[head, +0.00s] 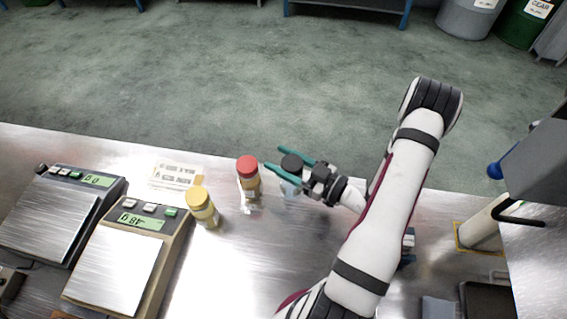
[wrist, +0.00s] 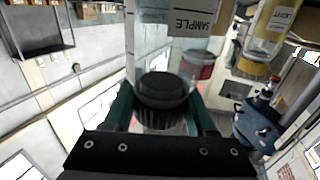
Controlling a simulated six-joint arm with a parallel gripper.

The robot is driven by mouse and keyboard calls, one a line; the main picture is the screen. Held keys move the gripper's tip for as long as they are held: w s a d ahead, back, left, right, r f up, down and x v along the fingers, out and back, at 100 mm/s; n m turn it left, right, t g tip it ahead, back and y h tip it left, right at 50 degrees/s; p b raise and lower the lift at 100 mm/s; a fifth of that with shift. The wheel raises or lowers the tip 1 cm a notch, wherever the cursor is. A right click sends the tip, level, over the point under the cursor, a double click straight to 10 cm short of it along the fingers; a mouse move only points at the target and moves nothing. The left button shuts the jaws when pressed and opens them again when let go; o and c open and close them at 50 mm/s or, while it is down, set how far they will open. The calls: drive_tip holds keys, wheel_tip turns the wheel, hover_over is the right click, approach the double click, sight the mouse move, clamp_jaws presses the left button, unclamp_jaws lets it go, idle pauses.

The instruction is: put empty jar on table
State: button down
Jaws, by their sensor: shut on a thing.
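The empty jar is clear with a black lid and stands upright in the head view (head: 291,187), near the table's far edge. My gripper (head: 290,160) is shut on this jar, with a teal finger on each side of it. I cannot tell whether the jar's base touches the table.
A red-capped jar (head: 248,178) stands just left of my gripper. A yellow-capped jar (head: 202,207) stands farther left. Two scales, a black one (head: 48,215) and a beige one (head: 118,258), fill the left side. A paper label (head: 172,177) lies behind. The table's front middle is clear.

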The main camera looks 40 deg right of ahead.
sight(301, 171)
drive_tip(key=shift+f, duration=0.3)
drive_tip(key=shift+c, duration=1.1)
unclamp_jaws()
drive_tip(key=shift+s+d+r, duration=0.1)
drive_tip(key=shift+s+r, duration=0.05)
drive_tip(key=v, duration=0.5)
drive_tip(key=shift+s, duration=0.1)
